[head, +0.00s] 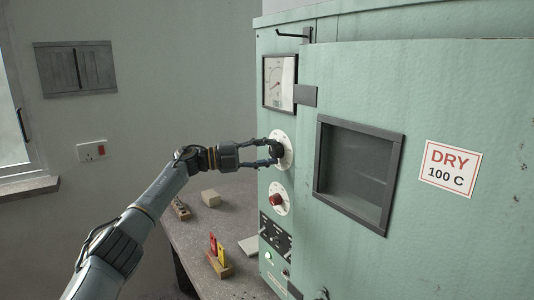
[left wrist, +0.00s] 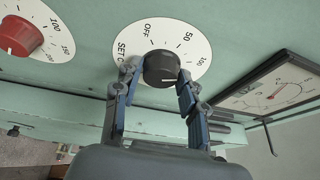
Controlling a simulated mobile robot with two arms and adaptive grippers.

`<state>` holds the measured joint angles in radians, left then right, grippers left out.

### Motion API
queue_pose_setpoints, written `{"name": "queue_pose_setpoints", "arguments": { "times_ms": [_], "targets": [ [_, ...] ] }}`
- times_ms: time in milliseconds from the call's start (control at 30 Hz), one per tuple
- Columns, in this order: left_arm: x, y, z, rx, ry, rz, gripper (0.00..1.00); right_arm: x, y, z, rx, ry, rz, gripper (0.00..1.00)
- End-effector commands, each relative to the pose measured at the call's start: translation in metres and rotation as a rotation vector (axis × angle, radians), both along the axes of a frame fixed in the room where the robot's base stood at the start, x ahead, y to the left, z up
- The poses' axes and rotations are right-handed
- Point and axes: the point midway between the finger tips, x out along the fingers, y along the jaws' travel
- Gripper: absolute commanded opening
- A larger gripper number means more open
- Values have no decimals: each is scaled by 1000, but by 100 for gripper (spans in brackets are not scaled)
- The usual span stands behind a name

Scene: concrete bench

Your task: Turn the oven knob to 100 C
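The oven is a pale green cabinet (head: 415,100) with a sign (head: 450,167) reading DRY 100 C. Its black knob (left wrist: 162,68) sits on a white dial (left wrist: 135,38) marked OFF, 50, 100 and SET C. In the head view the dial (head: 288,140) is on the narrow front panel. My left gripper (head: 270,152) reaches it from the left. Its fingers (left wrist: 160,78) lie on both sides of the knob, tips at its edges, and look closed on it. A pale mark shows on the knob's lower side in the wrist view; its exact reading is unclear. My right gripper is out of view.
A red knob (head: 276,199) on its own dial is below the black one. A gauge (head: 279,83) is above. A bench (head: 200,236) holds a wooden block with red and yellow pieces (head: 218,256) and a beige block (head: 211,198). The oven door has a dark window (head: 355,170).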

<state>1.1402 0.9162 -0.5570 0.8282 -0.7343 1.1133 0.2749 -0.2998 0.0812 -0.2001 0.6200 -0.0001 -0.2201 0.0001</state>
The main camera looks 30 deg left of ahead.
Motion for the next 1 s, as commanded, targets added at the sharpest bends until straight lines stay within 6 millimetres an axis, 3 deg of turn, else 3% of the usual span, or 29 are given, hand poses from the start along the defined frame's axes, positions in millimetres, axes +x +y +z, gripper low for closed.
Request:
{"name": "queue_pose_setpoints", "arguments": {
  "times_ms": [67,467,1000],
  "targets": [
    [0,0,0,0,1,0,61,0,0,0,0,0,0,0],
    [-5,5,-1,0,1,1,61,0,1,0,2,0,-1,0],
    [-74,77,-7,0,3,2,61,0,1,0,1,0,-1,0]
  ]
}}
